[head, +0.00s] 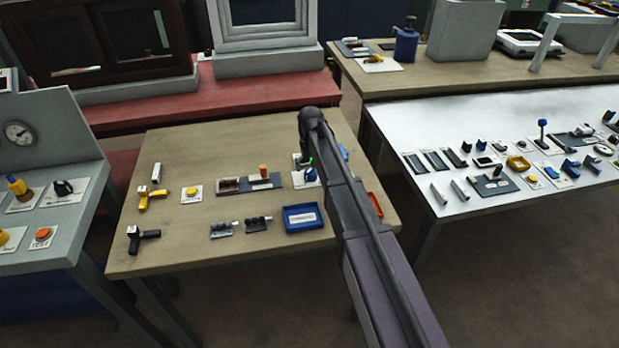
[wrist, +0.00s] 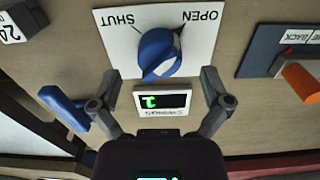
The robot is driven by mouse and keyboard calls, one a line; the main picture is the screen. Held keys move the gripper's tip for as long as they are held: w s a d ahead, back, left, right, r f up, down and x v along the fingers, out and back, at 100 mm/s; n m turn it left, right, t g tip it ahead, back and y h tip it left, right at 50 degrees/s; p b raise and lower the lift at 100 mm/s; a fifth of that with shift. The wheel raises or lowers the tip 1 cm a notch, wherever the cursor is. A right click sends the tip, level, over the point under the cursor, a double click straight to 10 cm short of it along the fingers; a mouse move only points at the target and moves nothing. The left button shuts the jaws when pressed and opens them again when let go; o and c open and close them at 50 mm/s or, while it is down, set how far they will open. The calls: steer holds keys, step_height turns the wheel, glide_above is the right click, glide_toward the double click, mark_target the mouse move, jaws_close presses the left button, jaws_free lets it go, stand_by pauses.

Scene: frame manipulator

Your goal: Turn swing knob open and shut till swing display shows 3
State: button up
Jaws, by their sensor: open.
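The swing knob (wrist: 158,52) is blue and sits on a white plate (wrist: 116,62) with OPEN at upper right and SHUT at upper left, both upside down in the wrist view. Its raised grip is slanted; I cannot tell for sure which label it points to. The swing display (wrist: 162,101) is a small black window with one green upside-down character that I cannot read surely. My gripper (wrist: 160,82) is open, its fingers on either side of the display and the knob's near edge, apart from the knob. In the head view the knob (head: 310,174) shows beside my arm.
An orange upright piece (wrist: 302,82) on a dark panel stands right of the plate. A blue tray (head: 303,217) and several small fixtures share the wooden table (head: 170,245). A blue part (wrist: 62,106) lies at left in the wrist view.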

steer(key=shift+f+b, duration=1.1)
steer(key=shift+f, duration=0.25)
steer(key=c, duration=1.2)
